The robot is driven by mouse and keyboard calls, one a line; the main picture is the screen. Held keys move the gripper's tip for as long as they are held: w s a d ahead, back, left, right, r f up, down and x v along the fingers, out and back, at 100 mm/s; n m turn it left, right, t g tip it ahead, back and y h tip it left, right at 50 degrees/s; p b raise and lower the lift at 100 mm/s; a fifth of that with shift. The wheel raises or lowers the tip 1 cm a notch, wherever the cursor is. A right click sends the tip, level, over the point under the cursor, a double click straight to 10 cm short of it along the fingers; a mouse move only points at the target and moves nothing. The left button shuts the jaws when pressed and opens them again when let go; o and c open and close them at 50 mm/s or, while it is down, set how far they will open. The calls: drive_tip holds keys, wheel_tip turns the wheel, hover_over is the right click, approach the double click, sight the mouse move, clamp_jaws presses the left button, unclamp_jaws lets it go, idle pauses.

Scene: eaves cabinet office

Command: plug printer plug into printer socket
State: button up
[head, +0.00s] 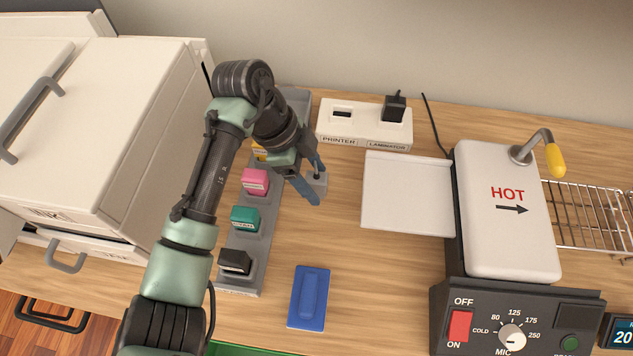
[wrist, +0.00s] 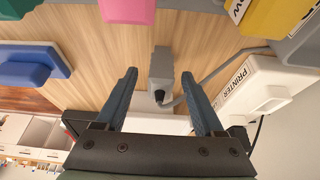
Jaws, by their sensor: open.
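The white socket strip (head: 365,124) stands at the back of the desk. Its printer socket (head: 342,113) on the left is an empty dark slot. A small grey block with a black end (wrist: 160,68), apparently the printer plug, is on the desk, with a grey cable running from the black end to the right in the wrist view. It is partly hidden in the head view (head: 320,182). My gripper (head: 318,187) is open, its blue fingers on either side of the block. In the wrist view my gripper (wrist: 158,76) shows gaps between both fingers and the block.
A black plug (head: 395,107) fills the laminator socket. Pink (head: 255,181), green (head: 245,218) and black (head: 235,261) stamps sit on a grey rack left of my gripper. A blue block (head: 309,297) lies in front. A white tray (head: 407,192) and laminator (head: 505,210) stand right.

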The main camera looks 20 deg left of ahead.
drive_tip(key=shift+d+f, duration=0.25)
drive_tip(key=shift+f, duration=0.4)
drive_tip(key=shift+w, duration=0.1)
clamp_jaws()
drive_tip(key=shift+r, duration=0.1)
